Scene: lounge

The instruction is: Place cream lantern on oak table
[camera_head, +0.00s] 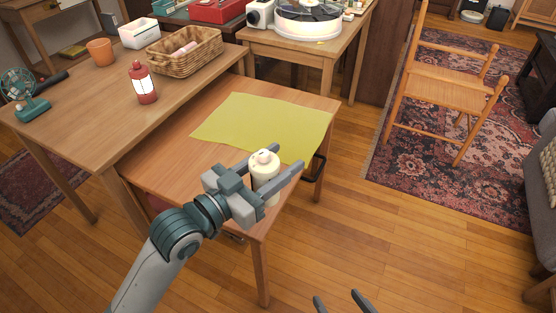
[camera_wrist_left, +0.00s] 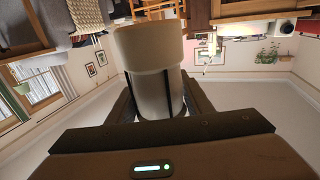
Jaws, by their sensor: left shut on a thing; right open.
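The cream lantern (camera_head: 264,168) is a small pale cylinder with a knobbed top. My left gripper (camera_head: 272,184) is shut on it, with fingers on both sides. It looks upright in the head view, over the front right part of the lower wooden table (camera_head: 165,155); I cannot tell whether it touches the tabletop. In the left wrist view the lantern (camera_wrist_left: 150,75) fills the space between the fingers. Which table is the oak one is not clear. My right gripper (camera_head: 340,303) is open and empty at the bottom edge, over the floor.
A yellow-green cloth (camera_head: 265,122) covers much of the lower table. A wooden chair (camera_head: 445,82) stands at right.

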